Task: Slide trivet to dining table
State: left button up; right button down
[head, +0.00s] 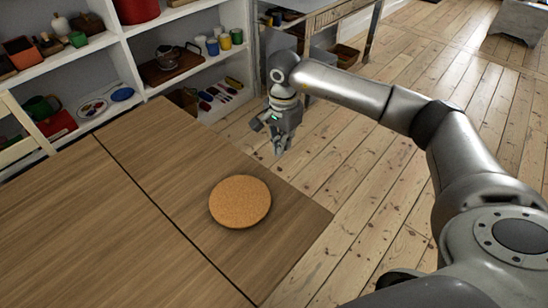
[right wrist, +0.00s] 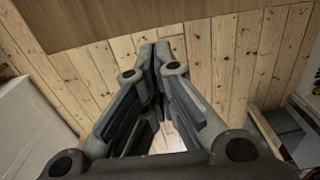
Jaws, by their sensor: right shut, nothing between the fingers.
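The trivet (head: 240,201) is a round cork disc lying flat on the wooden dining table (head: 72,222), near the table's right end. My right gripper (head: 279,150) hangs beyond the table's far right edge, apart from the trivet and up and to the right of it in the head view. In the right wrist view, the right gripper's fingertips (right wrist: 156,47) meet with nothing between them. The table edge (right wrist: 130,20) crosses the top of that view, and the trivet does not show there. My left gripper is not in view.
A white shelf (head: 158,87) with cups, trays and small items stands behind the table. A chair (head: 18,140) is at the left. A side table (head: 335,22) stands at the back. Bare floorboards (head: 400,180) lie open on the right.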

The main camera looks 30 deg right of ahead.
aim_at(272, 182)
jog(key=a+f, duration=0.1)
jog(key=f, duration=0.2)
jog(key=a+f+p, duration=0.1)
jog(key=f, duration=0.2)
jog(key=s+a+f+p, duration=0.1)
jog(key=f, duration=0.2)
jog(key=shift+a, duration=0.1)
jog(key=shift+s+a+p, duration=0.2)
jog(key=shift+a+p, duration=0.1)
jog(key=shift+a, duration=0.1)
